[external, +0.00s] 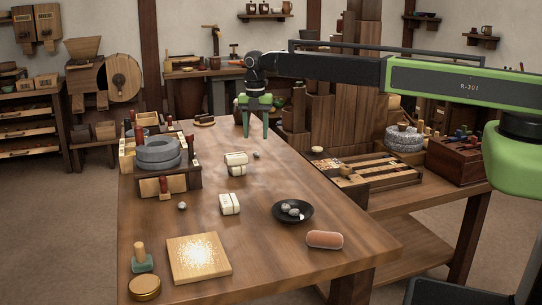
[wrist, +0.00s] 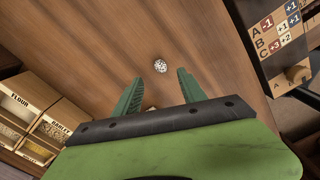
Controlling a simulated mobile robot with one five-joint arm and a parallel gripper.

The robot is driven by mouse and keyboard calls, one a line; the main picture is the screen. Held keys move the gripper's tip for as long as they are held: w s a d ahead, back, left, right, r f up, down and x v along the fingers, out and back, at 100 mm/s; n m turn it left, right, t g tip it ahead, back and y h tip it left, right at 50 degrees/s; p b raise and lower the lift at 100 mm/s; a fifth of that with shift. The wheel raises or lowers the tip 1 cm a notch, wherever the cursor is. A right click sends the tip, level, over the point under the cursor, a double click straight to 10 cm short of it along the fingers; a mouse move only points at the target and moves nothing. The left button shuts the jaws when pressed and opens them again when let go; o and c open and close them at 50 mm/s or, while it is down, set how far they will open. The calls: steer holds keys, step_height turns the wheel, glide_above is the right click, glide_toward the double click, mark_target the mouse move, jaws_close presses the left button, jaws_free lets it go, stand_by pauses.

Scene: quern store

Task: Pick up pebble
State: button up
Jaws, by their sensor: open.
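A small, pale, speckled pebble (wrist: 160,65) lies alone on the wooden table in the wrist view, just beyond and between my fingertips. My gripper (wrist: 160,77) is open, with nothing between its green fingers. In the external view my gripper (external: 254,130) points down above the far part of the table (external: 270,260). A small grey pebble (external: 182,206) lies on the table in front of the stone quern, and pale pebbles (external: 291,209) sit in a black dish (external: 277,217).
The grey stone quern (external: 158,153) stands at the left among wooden bins, labelled flour and barley in the wrist view (wrist: 45,105). Cream tied blocks (external: 229,203) stand mid-table. A square board (external: 199,257) and an orange-brown roll (external: 325,239) lie nearer. A lettered scoreboard (wrist: 283,30) is right.

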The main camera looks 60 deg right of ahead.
mark_target(256, 152)
step_height(256, 152, down, 7)
steer(key=b, duration=0.5)
steer(key=shift+s+b, duration=0.1)
steer(key=shift+b, duration=0.25)
steer(key=shift+r, duration=0.25)
jaws_close()
